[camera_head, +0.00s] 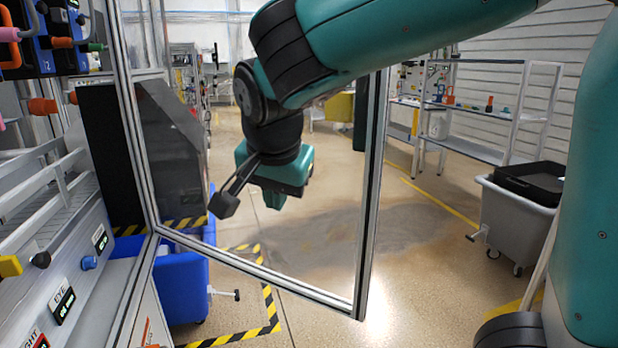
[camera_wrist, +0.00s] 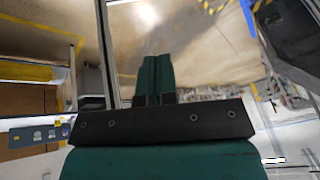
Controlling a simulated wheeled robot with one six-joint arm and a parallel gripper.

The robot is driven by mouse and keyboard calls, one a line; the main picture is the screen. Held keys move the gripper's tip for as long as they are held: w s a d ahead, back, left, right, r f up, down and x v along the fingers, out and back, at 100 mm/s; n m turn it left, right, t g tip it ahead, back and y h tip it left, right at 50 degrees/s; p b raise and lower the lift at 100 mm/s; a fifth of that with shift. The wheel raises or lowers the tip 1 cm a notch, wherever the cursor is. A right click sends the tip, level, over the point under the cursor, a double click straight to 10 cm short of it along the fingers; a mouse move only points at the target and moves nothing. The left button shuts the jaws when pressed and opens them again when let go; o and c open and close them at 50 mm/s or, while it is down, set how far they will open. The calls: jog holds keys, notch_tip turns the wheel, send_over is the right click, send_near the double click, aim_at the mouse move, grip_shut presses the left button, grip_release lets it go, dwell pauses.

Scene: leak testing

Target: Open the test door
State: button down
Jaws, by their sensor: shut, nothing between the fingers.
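The test door (camera_head: 365,210) is a clear pane in an aluminium frame. It stands swung outward at an angle from the machine on the left, its free upright edge near the middle of the head view. A dark strip shows beside that upright. My gripper (camera_head: 275,205) hangs within the door's outline; which side of the pane it is on I cannot tell. In the wrist view my gripper (camera_wrist: 157,58) has its teal fingers together and empty. A metal frame post, apparently the door's (camera_wrist: 109,50), runs just left of the fingers. No contact is visible.
The machine's control panel (camera_head: 85,265) fills the left side. A blue bin (camera_head: 185,290) stands by striped floor tape. A grey wheeled cart (camera_head: 510,222) and shelving (camera_head: 480,135) stand at the right. The floor between is clear.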

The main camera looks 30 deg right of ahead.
jog(key=w+d+r+m+h+b, duration=0.3)
jog(key=r+m+h, duration=0.3)
jog(key=m, duration=1.4)
send_near(320, 173)
jog(key=x, duration=0.5)
jog(key=shift+s+f+p, duration=0.15)
jog(key=shift+f+p, duration=0.15)
jog(key=shift+f, duration=0.1)
jog(key=shift+w+d+f, duration=0.1)
jog(key=shift+w+d, duration=0.3)
jog(key=shift+d, duration=0.1)
